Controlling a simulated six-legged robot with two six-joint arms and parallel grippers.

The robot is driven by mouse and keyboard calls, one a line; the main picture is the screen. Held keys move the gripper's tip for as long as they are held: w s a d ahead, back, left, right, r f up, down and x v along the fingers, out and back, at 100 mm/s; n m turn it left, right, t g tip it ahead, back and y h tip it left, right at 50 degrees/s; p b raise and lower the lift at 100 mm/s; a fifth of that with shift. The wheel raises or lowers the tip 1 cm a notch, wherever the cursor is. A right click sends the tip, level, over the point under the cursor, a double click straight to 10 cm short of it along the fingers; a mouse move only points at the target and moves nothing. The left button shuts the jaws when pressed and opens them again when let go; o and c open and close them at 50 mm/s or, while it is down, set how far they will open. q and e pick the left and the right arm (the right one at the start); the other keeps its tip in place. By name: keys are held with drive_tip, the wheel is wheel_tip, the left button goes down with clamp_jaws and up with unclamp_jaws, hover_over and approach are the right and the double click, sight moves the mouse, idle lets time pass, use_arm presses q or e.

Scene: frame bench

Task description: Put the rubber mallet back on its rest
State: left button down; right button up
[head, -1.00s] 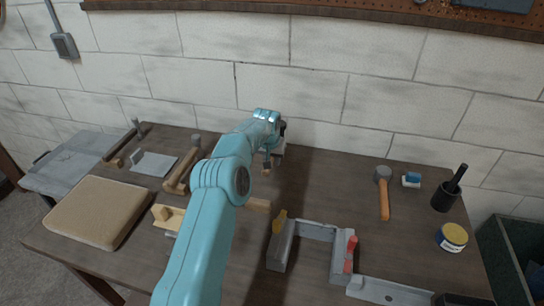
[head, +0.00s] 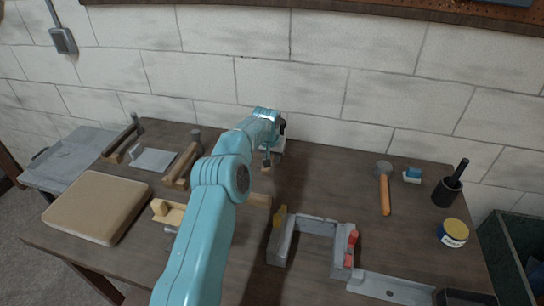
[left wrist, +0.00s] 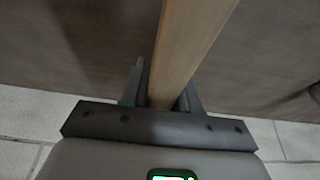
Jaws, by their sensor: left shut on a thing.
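A mallet with a grey head (head: 384,168) and an orange handle (head: 385,197) lies on the bench at the right, apart from my grippers. My left gripper (head: 267,164) is over the back middle of the bench, partly hidden by its own wrist. In the left wrist view it is shut on a tan wooden bar (left wrist: 187,50), which runs out of the picture at the top. A small wooden end (head: 266,170) shows below the gripper in the head view. I cannot tell what the bar belongs to. Wooden holders (head: 181,165) stand at the left; which one is the mallet's rest is unclear.
A grey U-shaped fixture (head: 317,226) with yellow and red parts stands at the front middle. A beige pad (head: 96,209) lies at the left. A black cup (head: 447,194), a yellow-lidded tin (head: 453,233) and a blue-and-white block (head: 412,175) are at the right. The back middle is mostly clear.

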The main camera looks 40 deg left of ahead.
use_arm(q)
drive_tip(key=shift+s+f, duration=0.1)
drive_tip(key=shift+f, duration=0.05)
drive_tip(key=shift+f+b, duration=0.65)
drive_tip(key=shift+f, duration=0.15)
drive_tip(key=c, duration=0.8)
unclamp_jaws()
drive_tip(key=shift+r, duration=0.1)
drive_tip(key=shift+o, duration=0.2)
drive_tip(key=b+v, duration=0.2)
drive_tip(key=v, duration=1.4)
drive_tip(key=shift+b, duration=0.35)
drive_tip(key=shift+d+r, duration=0.1)
